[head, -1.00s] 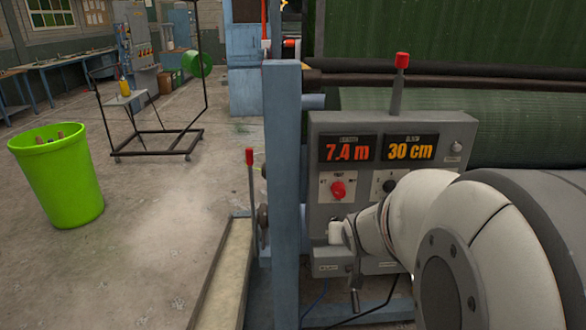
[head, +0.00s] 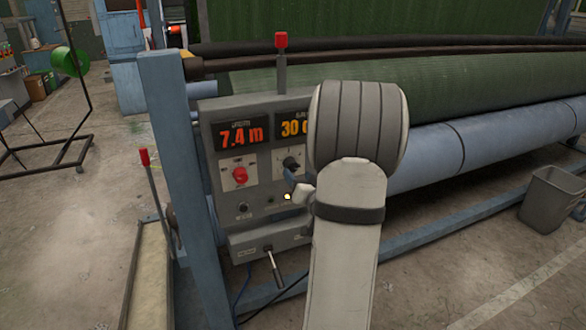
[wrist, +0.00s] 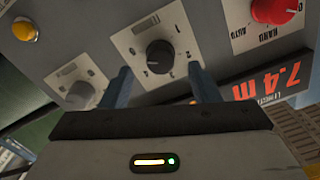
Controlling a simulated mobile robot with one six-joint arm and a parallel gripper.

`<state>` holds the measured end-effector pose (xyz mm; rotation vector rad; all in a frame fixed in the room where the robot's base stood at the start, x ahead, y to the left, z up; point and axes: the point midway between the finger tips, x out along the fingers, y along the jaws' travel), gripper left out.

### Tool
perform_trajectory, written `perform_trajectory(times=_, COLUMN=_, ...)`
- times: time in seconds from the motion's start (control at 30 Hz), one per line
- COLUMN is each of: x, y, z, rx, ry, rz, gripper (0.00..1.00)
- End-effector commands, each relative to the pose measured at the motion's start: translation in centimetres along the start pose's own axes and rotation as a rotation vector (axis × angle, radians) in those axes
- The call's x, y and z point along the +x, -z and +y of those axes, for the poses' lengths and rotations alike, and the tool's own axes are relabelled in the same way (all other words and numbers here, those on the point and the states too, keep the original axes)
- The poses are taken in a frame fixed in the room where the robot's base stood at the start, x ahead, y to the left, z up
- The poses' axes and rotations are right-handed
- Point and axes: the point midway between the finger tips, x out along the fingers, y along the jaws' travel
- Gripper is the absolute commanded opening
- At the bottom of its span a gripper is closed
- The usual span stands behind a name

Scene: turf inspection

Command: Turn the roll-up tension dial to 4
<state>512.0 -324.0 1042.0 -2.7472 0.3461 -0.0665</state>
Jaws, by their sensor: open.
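A black dial (head: 292,163) sits on a pale plate on the grey control panel (head: 222,190), below the display reading 30. In the wrist view the picture is upside down, and the black dial (wrist: 160,55) lies just beyond the gap between my fingertips. Its markings are too small to read, so I cannot tell its setting. My gripper (wrist: 163,78) is open and empty, with one blue-grey finger on each side of the dial's line. Contact with the dial is not visible. In the head view my arm hides most of the gripper and the panel's right side.
A red knob (head: 239,175) sits left of the dial, under the 7.4 m display (head: 240,134). A lit yellow button (head: 287,197) is below the dial. A blue post (head: 180,180) stands left of the panel. A green turf roll (head: 400,105) runs behind.

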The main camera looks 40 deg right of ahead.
Motion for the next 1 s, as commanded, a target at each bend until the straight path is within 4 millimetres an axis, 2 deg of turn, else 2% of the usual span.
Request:
perform_trajectory(times=0.1, x=2.1, y=0.1, z=-0.1, rx=0.001, ry=0.002, rz=-0.001, gripper=0.55)
perform_trajectory(times=0.3, x=4.2, y=0.1, z=-0.1, rx=0.000, ry=0.000, rz=0.000, gripper=0.55)
perform_trajectory(times=0.63, x=4.7, y=0.0, z=0.0, rx=-0.001, ry=-0.001, rz=0.000, gripper=0.55)
perform_trajectory(times=1.0, x=4.7, y=0.0, z=0.0, rx=-0.001, ry=-0.001, rz=0.000, gripper=0.26)
